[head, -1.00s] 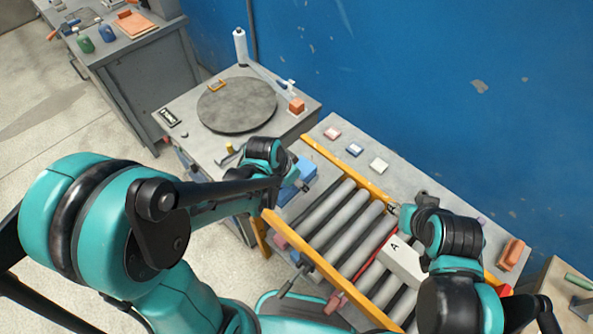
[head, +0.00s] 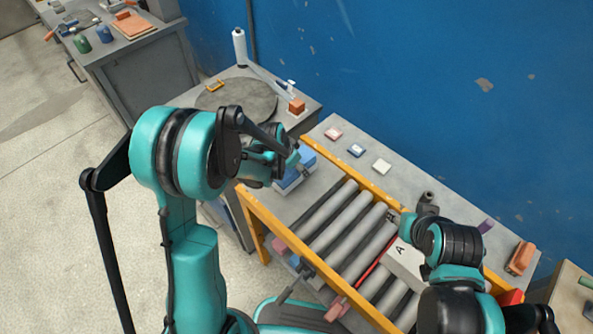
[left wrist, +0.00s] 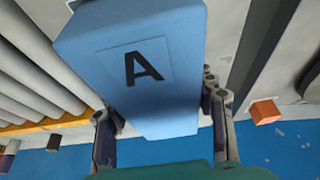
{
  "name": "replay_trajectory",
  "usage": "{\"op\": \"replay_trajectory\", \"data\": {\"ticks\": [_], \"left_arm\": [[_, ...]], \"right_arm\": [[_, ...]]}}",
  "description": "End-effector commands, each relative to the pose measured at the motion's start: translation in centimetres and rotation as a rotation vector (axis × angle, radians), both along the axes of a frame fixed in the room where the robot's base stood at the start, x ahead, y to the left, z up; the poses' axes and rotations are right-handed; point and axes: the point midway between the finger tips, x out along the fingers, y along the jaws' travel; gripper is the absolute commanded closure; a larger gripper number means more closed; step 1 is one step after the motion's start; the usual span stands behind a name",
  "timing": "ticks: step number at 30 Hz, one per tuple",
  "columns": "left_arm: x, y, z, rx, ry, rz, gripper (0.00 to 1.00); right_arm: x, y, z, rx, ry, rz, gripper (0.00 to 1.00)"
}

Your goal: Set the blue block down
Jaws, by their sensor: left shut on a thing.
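The blue block (left wrist: 130,68), marked with a black A, fills the upper middle of the left wrist view. My left gripper (left wrist: 165,148) is shut on it, with one finger at each side. In the head view the blue block (head: 308,157) shows partly behind my left gripper (head: 297,168), at the far left end of the roller conveyor. Whether its underside touches a surface is hidden. My right gripper (head: 398,212) is by the conveyor's far rail, near a white block (head: 402,262) marked A; its fingers are too small to read.
The roller conveyor (head: 338,213) has yellow side rails (head: 268,208). Behind it, a grey bench holds small red, blue and white pieces (head: 356,150). A round grey turntable (head: 258,97) and an orange cube (head: 296,106) are on the table at the back left.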

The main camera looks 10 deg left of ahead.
Motion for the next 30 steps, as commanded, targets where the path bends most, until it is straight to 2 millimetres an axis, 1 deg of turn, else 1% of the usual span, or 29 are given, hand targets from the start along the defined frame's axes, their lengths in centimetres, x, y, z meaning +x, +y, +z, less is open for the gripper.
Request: {"op": "replay_trajectory", "data": {"ticks": [1,3,9,13,14,15,16,26,28,30], "left_arm": [[0.0,0.0,-1.0,-0.001,-0.001,0.000,1.00],[0.0,0.0,-1.3,-0.001,-0.001,0.000,1.00],[0.0,0.0,-1.1,-0.001,-0.001,0.000,1.00],[0.0,0.0,-1.5,-0.001,-0.001,0.000,1.00],[0.0,0.0,-1.6,0.000,0.000,0.000,0.43],[0.0,0.0,-1.5,0.000,0.000,0.000,0.32],[0.0,0.0,-1.4,0.000,0.000,0.000,0.25],[0.0,0.0,-1.3,0.000,0.000,0.000,0.25],[0.0,0.0,-0.9,0.000,0.000,0.000,0.25],[-0.3,0.2,-0.1,0.000,0.000,0.001,0.25]], "right_arm": [[0.0,0.0,-0.6,0.000,0.000,0.000,0.60],[0.0,0.0,-0.7,0.000,0.000,0.000,0.60],[0.0,0.0,-0.5,0.000,0.000,0.000,0.60],[0.0,0.0,-0.9,0.000,0.000,0.000,0.60],[0.0,0.0,-0.9,0.000,0.000,0.000,0.60],[0.0,0.0,-0.8,0.000,0.000,0.000,0.60],[0.0,0.0,-0.8,0.000,0.000,0.000,0.60],[0.0,0.0,-0.7,0.000,0.000,0.000,0.60],[0.0,0.0,-0.3,0.000,0.000,0.000,0.60],[0.0,0.0,0.0,0.000,0.000,0.000,0.60]]}}
